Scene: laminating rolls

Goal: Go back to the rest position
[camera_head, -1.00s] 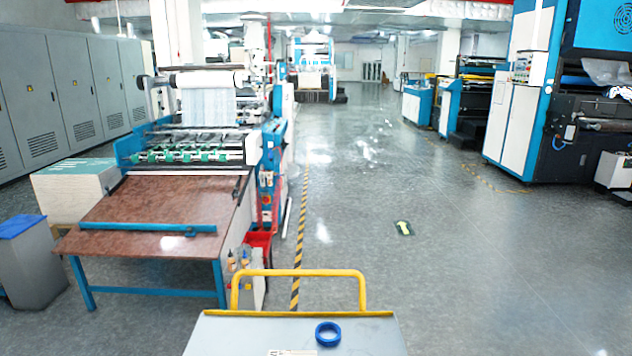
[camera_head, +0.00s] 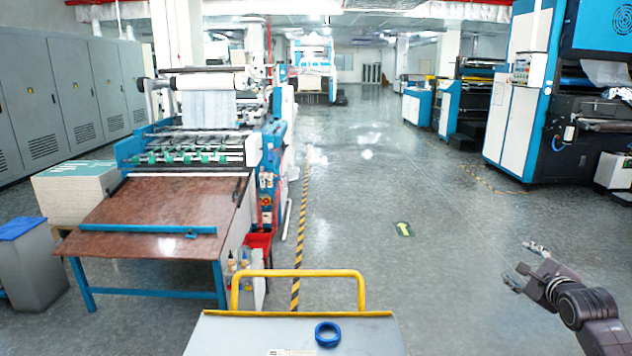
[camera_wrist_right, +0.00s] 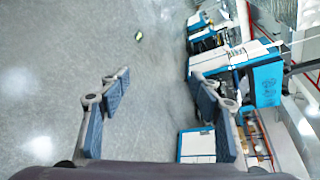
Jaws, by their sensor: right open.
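My right gripper (camera_head: 526,264) is at the lower right of the head view, raised over bare floor and well to the right of the cart. It is empty. In the right wrist view my right gripper (camera_wrist_right: 160,88) has its two fingers spread wide, with only floor and distant machines beyond them. My left gripper is in neither view.
A grey cart (camera_head: 240,335) with a yellow handle (camera_head: 300,272) stands in front, a blue ring (camera_head: 327,334) on its top. A laminating machine with a brown table (camera_head: 150,215) is at left. Blue and white machines (camera_head: 515,130) stand at right. The middle floor is open.

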